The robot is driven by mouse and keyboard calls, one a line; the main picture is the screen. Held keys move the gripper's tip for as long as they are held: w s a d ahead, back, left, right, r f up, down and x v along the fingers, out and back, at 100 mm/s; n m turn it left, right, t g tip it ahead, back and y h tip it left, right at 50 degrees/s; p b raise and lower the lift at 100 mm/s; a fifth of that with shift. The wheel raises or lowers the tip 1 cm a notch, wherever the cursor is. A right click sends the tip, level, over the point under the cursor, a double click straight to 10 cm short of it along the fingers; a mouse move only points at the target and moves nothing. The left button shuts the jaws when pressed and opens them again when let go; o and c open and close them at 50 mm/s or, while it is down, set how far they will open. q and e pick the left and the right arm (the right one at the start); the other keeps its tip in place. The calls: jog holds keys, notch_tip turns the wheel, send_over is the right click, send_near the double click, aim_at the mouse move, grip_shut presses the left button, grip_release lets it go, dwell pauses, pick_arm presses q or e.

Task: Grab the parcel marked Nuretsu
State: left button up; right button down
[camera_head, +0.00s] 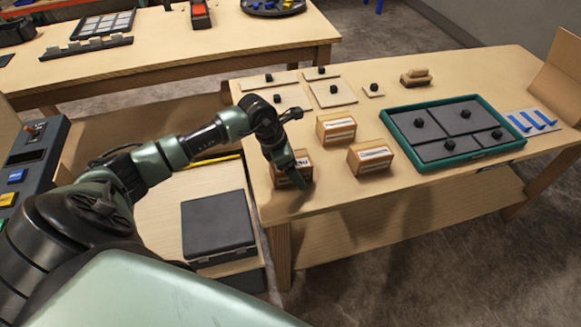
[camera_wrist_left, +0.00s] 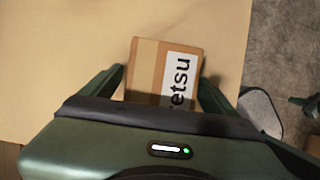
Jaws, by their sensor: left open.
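The parcel (camera_head: 305,161) with a white label stands near the left front corner of the table, partly hidden by my left gripper (camera_head: 291,181). In the left wrist view the same parcel (camera_wrist_left: 147,72) shows label letters ending in "etsu"; the start is hidden. My left gripper (camera_wrist_left: 161,85) is open, with one finger on each side of the parcel. I cannot tell whether the fingers touch it. Two more labelled parcels, one behind (camera_head: 336,130) and one to the right (camera_head: 370,158), stand close by; their labels are too small to read. My right gripper is not in view.
A green-rimmed tray (camera_head: 477,152) with dark knobbed plates lies to the right. Flat knobbed boards (camera_head: 333,93) lie at the back of the table (camera_head: 240,95). A dark case (camera_head: 217,222) rests on the lower surface at left. The front middle of the table is clear.

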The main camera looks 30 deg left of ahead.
pick_arm(q)
jog(key=shift+f+b, duration=0.25)
jog(key=shift+b, duration=0.1)
dwell(0.3)
grip_shut()
dwell(0.4)
